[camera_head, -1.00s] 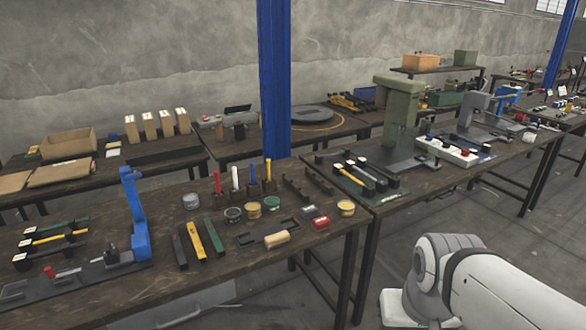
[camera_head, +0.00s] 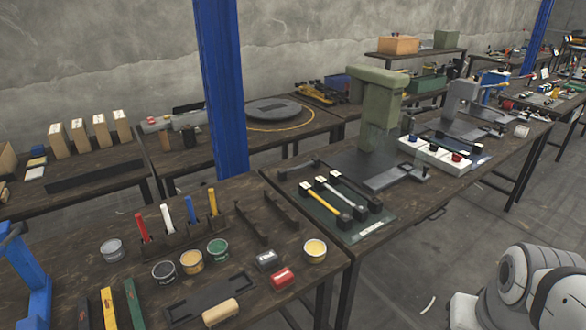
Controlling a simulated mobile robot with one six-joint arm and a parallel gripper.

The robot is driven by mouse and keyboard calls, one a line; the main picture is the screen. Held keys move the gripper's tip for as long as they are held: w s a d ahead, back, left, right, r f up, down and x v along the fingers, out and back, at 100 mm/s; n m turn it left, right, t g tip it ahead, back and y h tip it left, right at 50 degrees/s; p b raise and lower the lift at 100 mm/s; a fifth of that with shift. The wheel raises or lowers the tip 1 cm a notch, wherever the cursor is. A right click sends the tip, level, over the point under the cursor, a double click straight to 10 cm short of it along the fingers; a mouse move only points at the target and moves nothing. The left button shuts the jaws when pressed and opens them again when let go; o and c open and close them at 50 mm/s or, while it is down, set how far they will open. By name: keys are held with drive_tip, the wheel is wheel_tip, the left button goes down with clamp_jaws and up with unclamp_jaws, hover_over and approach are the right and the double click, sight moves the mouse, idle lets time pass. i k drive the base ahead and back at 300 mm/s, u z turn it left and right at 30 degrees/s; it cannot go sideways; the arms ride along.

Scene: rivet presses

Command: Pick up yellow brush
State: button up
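A thin upright yellow handle (camera_head: 213,201), which I take to be the yellow brush, stands at the right end of a dark rack (camera_head: 180,240) on the near workbench (camera_head: 130,270). Its lower end is hidden in the rack. Blue (camera_head: 191,209), white (camera_head: 167,217) and red (camera_head: 142,227) handles stand to its left in the same rack. Part of my white arm shows at the bottom right, well apart from the rack. My gripper is not in view.
Open paint tins, including a green one (camera_head: 217,249), stand in front of the rack. A dark slotted holder (camera_head: 267,218) lies to its right. A blue post (camera_head: 219,90) rises behind the rack. A green press (camera_head: 377,110) stands on the bench to the right. Floor is open at right.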

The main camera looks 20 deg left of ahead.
sight(211, 192)
drive_tip(key=u, duration=0.2)
drive_tip(key=i, duration=0.8)
drive_tip(key=u, duration=0.7)
drive_tip(key=i, duration=0.4)
drive_tip(key=u, duration=0.45)
